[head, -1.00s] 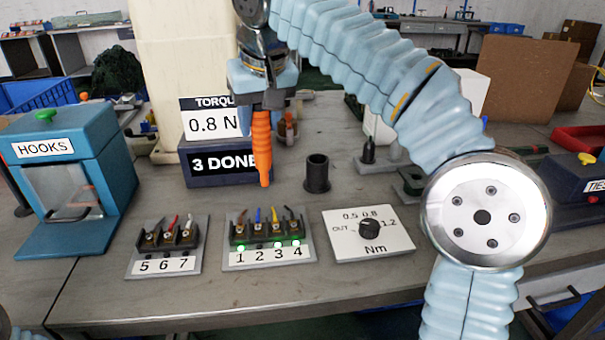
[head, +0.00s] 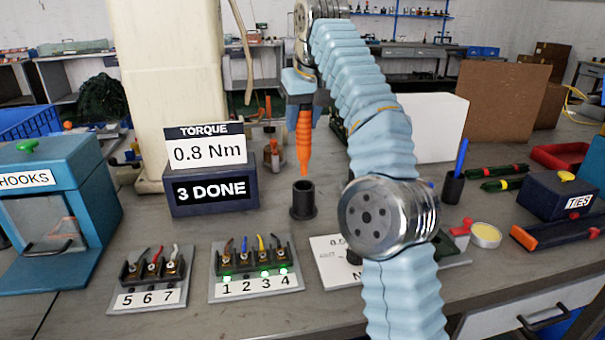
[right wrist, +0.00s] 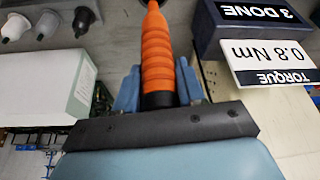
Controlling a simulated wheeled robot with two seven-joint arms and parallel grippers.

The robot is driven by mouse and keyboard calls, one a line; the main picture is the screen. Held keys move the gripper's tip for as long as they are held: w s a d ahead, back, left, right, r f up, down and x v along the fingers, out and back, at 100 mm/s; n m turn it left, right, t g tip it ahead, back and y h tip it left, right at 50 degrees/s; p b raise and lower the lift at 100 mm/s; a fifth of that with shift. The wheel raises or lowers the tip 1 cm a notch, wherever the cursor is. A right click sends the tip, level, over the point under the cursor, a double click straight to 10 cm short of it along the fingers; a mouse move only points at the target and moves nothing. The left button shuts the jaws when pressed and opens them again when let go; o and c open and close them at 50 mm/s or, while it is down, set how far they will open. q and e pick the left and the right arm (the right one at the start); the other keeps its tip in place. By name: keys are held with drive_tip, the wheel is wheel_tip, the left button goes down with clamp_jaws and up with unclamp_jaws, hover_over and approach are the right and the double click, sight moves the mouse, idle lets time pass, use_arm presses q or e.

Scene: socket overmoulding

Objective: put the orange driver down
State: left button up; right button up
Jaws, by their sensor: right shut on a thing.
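The orange driver (head: 304,140) hangs upright, tip down, from my right gripper (head: 300,98), which is shut on its upper end. In the head view its tip is just above the black round holder (head: 303,199), apart from it or at its mouth; I cannot tell which. In the right wrist view the driver (right wrist: 157,55) stands between the two blue fingers of my right gripper (right wrist: 158,88). My left gripper is not in view.
The torque display (head: 211,190) reads 0.8 Nm and 3 DONE, left of the holder. Terminal blocks (head: 258,287) and (head: 148,296) lie in front. A dial plate (head: 328,245) is partly hidden by my right arm. The blue HOOKS box (head: 85,180) stands left.

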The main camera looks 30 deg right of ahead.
sight(302, 156)
drive_tip(key=shift+s+a+f, duration=0.1)
drive_tip(key=shift+s+f, duration=0.1)
drive_tip(key=shift+f, duration=4.35)
drive_tip(key=shift+f, duration=0.2)
drive_tip(key=o, duration=1.2)
drive_tip(key=shift+c, duration=0.2)
drive_tip(key=shift+r, duration=0.45)
drive_tip(key=v, duration=1.1)
drive_tip(key=shift+r, duration=0.2)
